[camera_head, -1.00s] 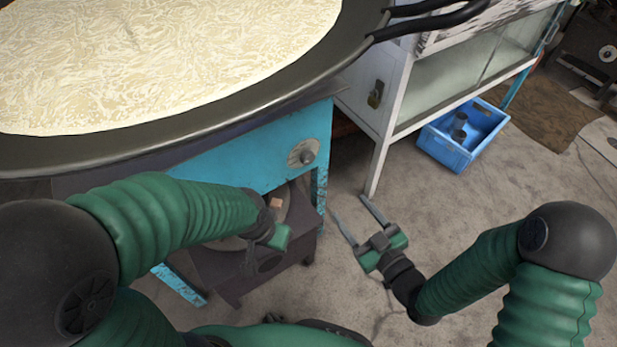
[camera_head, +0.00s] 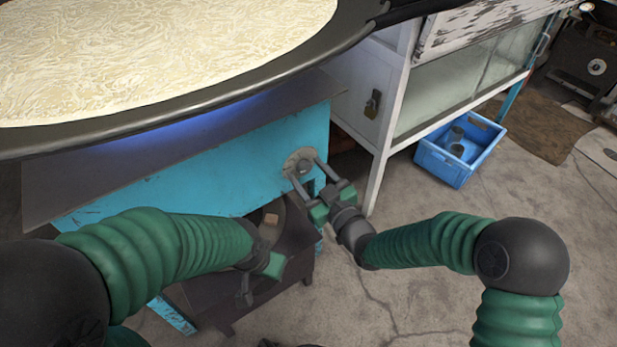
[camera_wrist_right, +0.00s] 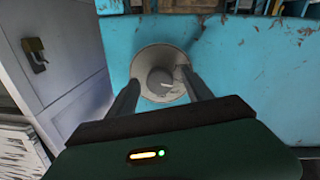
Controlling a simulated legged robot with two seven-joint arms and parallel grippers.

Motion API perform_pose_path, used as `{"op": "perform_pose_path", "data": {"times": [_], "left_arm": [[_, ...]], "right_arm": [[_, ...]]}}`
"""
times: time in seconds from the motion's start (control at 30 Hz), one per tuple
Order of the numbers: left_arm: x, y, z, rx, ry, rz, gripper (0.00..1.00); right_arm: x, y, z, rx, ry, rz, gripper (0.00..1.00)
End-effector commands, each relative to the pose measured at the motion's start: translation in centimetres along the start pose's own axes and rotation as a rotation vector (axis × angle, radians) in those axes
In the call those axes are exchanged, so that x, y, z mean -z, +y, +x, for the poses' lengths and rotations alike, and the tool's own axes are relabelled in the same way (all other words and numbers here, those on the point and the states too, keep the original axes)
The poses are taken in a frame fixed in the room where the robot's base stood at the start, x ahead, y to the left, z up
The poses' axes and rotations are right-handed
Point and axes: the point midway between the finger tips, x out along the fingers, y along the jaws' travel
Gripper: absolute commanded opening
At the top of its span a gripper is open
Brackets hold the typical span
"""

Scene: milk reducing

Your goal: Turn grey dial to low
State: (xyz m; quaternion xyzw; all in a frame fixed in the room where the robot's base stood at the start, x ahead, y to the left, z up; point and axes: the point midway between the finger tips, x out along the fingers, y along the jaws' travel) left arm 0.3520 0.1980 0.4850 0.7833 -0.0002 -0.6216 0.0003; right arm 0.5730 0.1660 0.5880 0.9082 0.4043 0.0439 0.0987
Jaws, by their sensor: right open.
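The grey dial (camera_head: 304,164) is on a round pale plate on the front of the blue stove stand (camera_head: 215,165). The right wrist view shows the dial (camera_wrist_right: 160,80) in the middle, its plate around it. My right gripper (camera_head: 307,170) is open, with one finger on each side of the dial. It also shows in the right wrist view (camera_wrist_right: 160,85); whether the fingers touch the knob cannot be told. My left gripper (camera_head: 255,283) points down in front of the stand at lower left; its fingers are too small and dark to read.
A large dark pan (camera_head: 230,85) of pale milk overhangs the stand. A white cabinet (camera_head: 372,100) stands right of it, with a padlock (camera_head: 373,104). A blue crate (camera_head: 450,165) is on the floor. A dark low stool-like piece (camera_head: 295,235) stands below the dial. Open concrete floor lies at right.

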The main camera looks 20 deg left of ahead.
Motion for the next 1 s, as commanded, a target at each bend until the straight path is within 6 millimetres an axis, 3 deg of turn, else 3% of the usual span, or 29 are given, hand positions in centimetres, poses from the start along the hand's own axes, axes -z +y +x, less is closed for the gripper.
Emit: {"op": "perform_pose_path", "data": {"times": [0.23,0.67,1.0], "left_arm": [[0.01,0.0,-0.02,0.0,0.0,0.0,0.36],[0.01,0.0,-0.02,0.0,0.0,0.0,0.36],[0.15,0.0,-0.63,0.0,0.0,0.0,0.36]], "right_arm": [[0.02,-0.02,0.12,0.0,-0.001,0.0,0.58],[-0.02,-0.02,0.07,0.0,-0.002,0.0,0.02],[0.1,0.02,0.05,0.001,-0.006,0.041,0.0]]}}
